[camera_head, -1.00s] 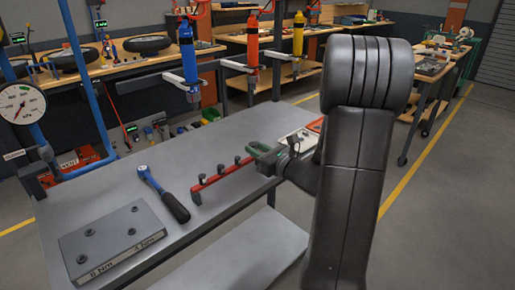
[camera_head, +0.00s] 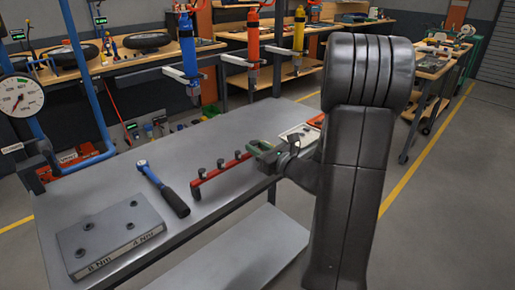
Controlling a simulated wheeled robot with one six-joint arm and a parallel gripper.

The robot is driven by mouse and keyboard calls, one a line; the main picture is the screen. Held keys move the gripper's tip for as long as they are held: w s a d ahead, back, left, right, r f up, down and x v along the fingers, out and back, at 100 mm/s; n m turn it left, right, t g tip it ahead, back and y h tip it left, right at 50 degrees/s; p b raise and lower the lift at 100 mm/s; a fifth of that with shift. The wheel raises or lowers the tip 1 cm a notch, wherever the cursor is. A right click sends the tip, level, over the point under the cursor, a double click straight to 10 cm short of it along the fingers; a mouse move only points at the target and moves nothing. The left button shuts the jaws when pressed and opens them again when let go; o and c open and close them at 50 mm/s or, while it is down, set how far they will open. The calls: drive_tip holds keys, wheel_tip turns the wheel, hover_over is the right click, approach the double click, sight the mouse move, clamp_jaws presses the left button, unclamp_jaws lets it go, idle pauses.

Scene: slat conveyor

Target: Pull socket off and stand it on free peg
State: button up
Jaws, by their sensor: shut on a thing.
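A red rail (camera_head: 208,183) lies on the grey bench and carries several short dark upright pieces (camera_head: 220,163) in a row. At this size I cannot tell which are sockets and which are bare pegs. My gripper (camera_head: 261,149), with green showing at its end, is at the right end of the rail, low over the bench. It is shut on what seems to be a socket, which the fingers hide. A ratchet wrench (camera_head: 162,188) with a blue and black handle lies to the left of the rail, apart from it.
A grey block with holes and printed labels (camera_head: 112,238) sits at the bench's near left. A pale sheet or tray (camera_head: 299,136) lies behind my gripper. Blue, orange and yellow tools (camera_head: 188,55) hang above the back edge. The bench (camera_head: 110,185) is bare around the wrench.

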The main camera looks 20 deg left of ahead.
drive_tip(key=shift+f, duration=0.3)
drive_tip(key=o, duration=1)
drive_tip(key=shift+c, duration=0.2)
drive_tip(key=shift+d, duration=0.1)
drive_tip(key=v, duration=1.3)
drive_tip(key=shift+s+d+b, duration=0.2)
drive_tip(key=shift+d+b, duration=0.1)
drive_tip(key=shift+b, duration=0.15)
drive_tip(key=x, duration=1.4)
drive_tip(key=shift+r+p, duration=0.25)
drive_tip(key=shift+p, duration=0.2)
